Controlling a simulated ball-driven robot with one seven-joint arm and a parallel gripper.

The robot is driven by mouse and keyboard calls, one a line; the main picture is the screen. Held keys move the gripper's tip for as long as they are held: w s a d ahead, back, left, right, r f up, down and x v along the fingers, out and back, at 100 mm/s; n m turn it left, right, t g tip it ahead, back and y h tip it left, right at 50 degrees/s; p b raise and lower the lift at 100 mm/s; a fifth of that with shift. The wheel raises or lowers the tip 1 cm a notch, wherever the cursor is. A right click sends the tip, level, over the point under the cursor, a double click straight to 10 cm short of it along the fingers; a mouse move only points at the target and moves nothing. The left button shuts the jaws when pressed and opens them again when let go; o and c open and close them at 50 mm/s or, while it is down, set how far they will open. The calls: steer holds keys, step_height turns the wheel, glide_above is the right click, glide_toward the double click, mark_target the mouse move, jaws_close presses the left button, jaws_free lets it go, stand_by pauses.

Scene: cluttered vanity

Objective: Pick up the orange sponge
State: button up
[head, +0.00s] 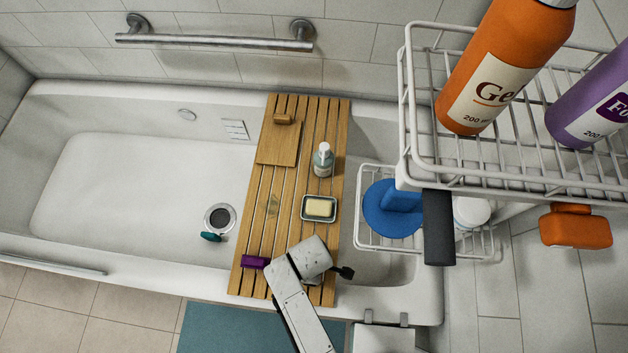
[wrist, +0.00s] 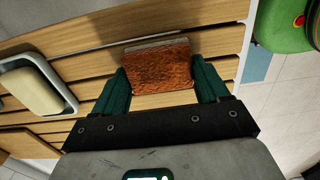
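The orange sponge (wrist: 158,68), a rough rust-orange block with a greyish far edge, lies on the wooden slatted board (wrist: 215,14) in the wrist view. My gripper (wrist: 160,64) has its two green fingers spread, one on each side of the sponge's near part. The fingers are close to its sides; I cannot tell whether they touch. In the head view my arm covers the front end of the board (head: 262,205), and I cannot make out the sponge there.
Soap in a dish (head: 319,208), a pump bottle (head: 323,160) and a purple block (head: 255,262) sit on the board. A wire rack (head: 420,150) with bottles stands at the right, an orange object (head: 575,230) below it. The bathtub (head: 130,185) is mostly clear.

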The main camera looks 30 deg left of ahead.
steer(key=c, duration=0.5)
steer(key=shift+c, duration=0.2)
steer(key=shift+r, duration=0.15)
steer(key=shift+r, duration=0.2)
step_height(320, 180, up, 2)
steer(key=shift+r+p, duration=0.1)
steer(key=shift+p, duration=0.25)
steer(key=s+d+r, duration=0.2)
steer(key=s+r, duration=0.8)
steer(key=s, duration=0.3)
steer(key=shift+s+d, duration=0.35)
steer(key=shift+s, duration=0.05)
